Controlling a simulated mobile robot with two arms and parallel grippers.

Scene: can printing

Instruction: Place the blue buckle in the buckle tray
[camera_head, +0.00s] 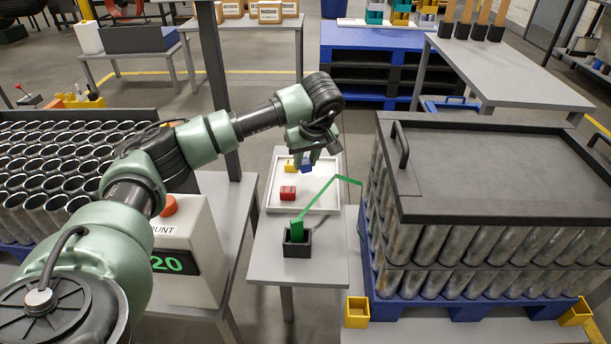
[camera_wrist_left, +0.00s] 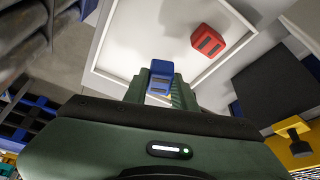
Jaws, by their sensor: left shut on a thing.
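The buckle tray (camera_head: 328,182) is a shallow white tray on a small grey table. My left gripper (camera_head: 309,160) is over its far part, pointing down, and is shut on the blue buckle (camera_head: 307,168). In the left wrist view the blue buckle (camera_wrist_left: 161,72) sits between the fingertips (camera_wrist_left: 160,88), over the white tray floor (camera_wrist_left: 125,45). I cannot tell whether it touches the floor. A red buckle (camera_head: 288,193) lies in the tray, apart from the gripper. A yellow buckle (camera_head: 290,167) is just left of the blue one. My right gripper is not in view.
A black holder (camera_head: 297,246) with a green strap (camera_head: 297,228) stands in front of the tray; the strap's loose end bends right. A stack of metal cans under a dark lid (camera_head: 490,165) stands on the right. A counter box (camera_head: 182,245) stands on the left.

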